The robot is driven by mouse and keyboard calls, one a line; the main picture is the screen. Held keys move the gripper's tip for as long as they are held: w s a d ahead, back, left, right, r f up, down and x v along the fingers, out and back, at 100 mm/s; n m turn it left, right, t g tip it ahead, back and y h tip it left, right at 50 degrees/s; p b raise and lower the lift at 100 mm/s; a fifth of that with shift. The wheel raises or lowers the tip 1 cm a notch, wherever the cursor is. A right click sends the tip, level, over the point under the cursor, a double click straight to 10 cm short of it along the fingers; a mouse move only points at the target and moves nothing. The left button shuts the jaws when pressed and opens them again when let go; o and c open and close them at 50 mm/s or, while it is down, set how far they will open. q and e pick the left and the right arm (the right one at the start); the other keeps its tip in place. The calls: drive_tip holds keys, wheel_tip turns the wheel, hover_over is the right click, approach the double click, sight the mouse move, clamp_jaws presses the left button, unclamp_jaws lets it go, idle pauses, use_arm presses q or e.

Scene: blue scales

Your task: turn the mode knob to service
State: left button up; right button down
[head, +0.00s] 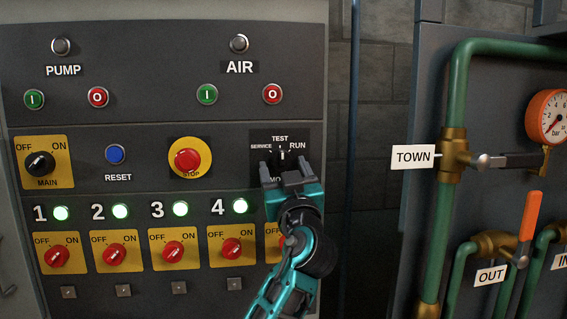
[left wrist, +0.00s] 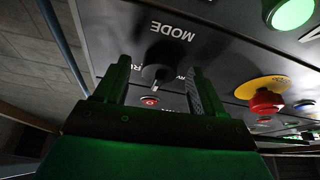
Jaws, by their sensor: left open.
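The mode knob (head: 281,157) is black with a white pointer line, on a dark plate marked SERVICE at left, TEST at top and RUN at right. Its pointer stands about upright, toward TEST. My left gripper (head: 285,170) is open just in front of the knob and hides its lower part and most of the MODE label. In the left wrist view, which is upside down, the knob (left wrist: 156,73) sits between the two spread fingers of the left gripper (left wrist: 160,77), with gaps on both sides. My right gripper is out of view.
The red STOP button (head: 187,160) is left of the mode plate. Green lamp 4 (head: 240,206) and a row of red OFF/ON switches (head: 232,248) lie below. The cabinet's right edge is close; a separate panel with green pipes (head: 447,220) stands farther right.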

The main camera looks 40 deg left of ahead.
use_arm(q)
drive_tip(key=shift+w+a+r, duration=0.15)
drive_tip(key=shift+w+a, duration=0.05)
drive_tip(key=shift+a, duration=0.05)
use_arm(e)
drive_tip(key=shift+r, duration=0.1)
use_arm(q)
drive_tip(key=shift+c, duration=0.3)
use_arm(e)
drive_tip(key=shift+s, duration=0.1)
